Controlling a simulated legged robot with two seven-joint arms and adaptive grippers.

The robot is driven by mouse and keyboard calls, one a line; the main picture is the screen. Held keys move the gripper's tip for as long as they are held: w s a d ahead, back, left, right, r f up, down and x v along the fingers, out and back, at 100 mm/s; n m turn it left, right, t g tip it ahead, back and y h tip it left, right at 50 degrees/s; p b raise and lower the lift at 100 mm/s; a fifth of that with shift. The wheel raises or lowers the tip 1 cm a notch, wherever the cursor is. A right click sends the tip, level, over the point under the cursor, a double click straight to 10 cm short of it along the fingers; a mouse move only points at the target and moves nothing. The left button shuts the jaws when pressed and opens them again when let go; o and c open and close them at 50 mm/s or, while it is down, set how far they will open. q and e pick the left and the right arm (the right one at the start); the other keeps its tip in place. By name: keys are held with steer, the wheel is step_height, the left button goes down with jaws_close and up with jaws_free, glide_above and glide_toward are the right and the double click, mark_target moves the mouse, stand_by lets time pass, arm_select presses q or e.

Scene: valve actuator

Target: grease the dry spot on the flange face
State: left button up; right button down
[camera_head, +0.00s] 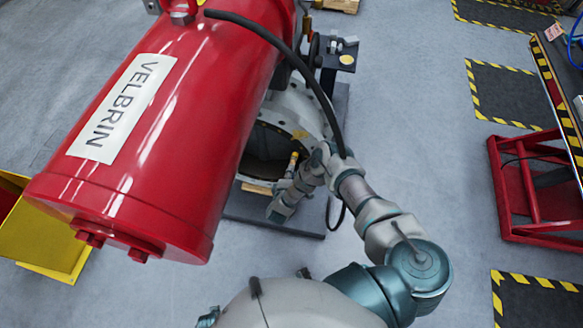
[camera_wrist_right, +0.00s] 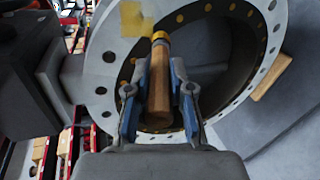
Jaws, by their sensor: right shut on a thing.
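The flange (camera_head: 288,108) is a pale grey ring with bolt holes, below the red actuator in the head view. My right gripper (camera_wrist_right: 158,95) is shut on a brush (camera_wrist_right: 159,98) with a wooden handle and a yellow-orange end. The brush points toward the ring; whether its tip touches the face is unclear. In the head view my right gripper (camera_head: 291,172) is at the flange's lower edge. My left gripper is out of view.
The large red actuator (camera_head: 190,120) marked VELBRIN overhangs the flange on the left. A black hose (camera_head: 318,88) arcs close to my right arm. A yellow box (camera_head: 45,235) stands at far left, a red frame (camera_head: 520,205) at right. Open floor lies between arm and frame.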

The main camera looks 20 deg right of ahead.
mark_target(295, 158)
steer(key=shift+w+d+b, duration=0.5)
steer(key=shift+w+d, duration=0.55)
steer(key=shift+w, duration=0.3)
steer(key=shift+w+d+b, duration=0.5)
steer(key=shift+w+d, duration=0.55)
steer(key=shift+w, duration=0.3)
steer(key=shift+w+d, duration=0.45)
steer(key=shift+w, duration=0.15)
steer(key=shift+p, duration=0.35)
steer(key=shift+a, duration=0.1)
